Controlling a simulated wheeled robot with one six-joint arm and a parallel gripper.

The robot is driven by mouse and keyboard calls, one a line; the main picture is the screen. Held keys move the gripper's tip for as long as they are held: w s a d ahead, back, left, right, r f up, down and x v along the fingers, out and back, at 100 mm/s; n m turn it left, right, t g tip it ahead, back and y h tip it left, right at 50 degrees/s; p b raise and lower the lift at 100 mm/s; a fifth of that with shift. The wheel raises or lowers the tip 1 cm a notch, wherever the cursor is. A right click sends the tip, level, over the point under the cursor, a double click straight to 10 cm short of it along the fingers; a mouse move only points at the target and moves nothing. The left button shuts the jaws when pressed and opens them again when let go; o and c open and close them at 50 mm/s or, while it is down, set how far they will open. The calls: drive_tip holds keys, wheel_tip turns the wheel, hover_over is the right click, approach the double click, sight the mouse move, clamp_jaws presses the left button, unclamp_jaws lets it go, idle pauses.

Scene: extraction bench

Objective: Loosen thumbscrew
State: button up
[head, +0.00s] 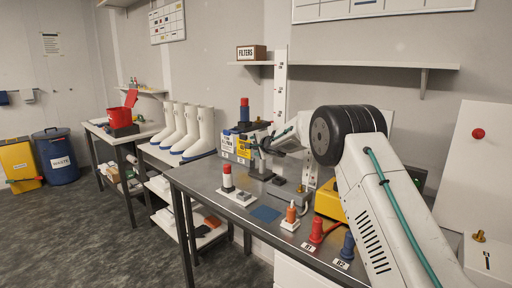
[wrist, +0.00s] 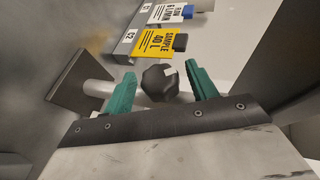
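A dark, faceted knob (wrist: 160,83), which looks like the thumbscrew, sits between the two green fingers of my gripper (wrist: 161,72) in the wrist view. The fingers are apart, with a visible gap on both sides of the knob. A pale grey cylinder (wrist: 98,88) and a dark square plate (wrist: 80,82) lie left of the knob, partly behind the left finger.
Yellow (wrist: 156,42) and white (wrist: 170,13) label cards are close to the fingertips. A shelf (head: 375,65) hangs above.

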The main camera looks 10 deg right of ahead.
drive_tip(key=shift+s, duration=0.1)
drive_tip(key=v, duration=0.7)
drive_tip(key=shift+s, duration=0.3)
drive_tip(key=shift+d, duration=0.1)
wheel_tip(320, 180, down, 5)
drive_tip(key=a+m+y, duration=0.1)
drive_tip(key=w+r+t, duration=0.1)
drive_tip(key=w, duration=0.1)
drive_tip(key=w+t, duration=0.1)
drive_tip(key=w, duration=0.1)
drive_tip(key=w+a+r+t, duration=0.1)
drive_tip(key=w+t, duration=0.1)
drive_tip(key=w, duration=0.1)
drive_tip(key=shift+a+r, duration=0.1)
drive_tip(key=shift+r, duration=0.25)
drive_tip(key=c, duration=1)
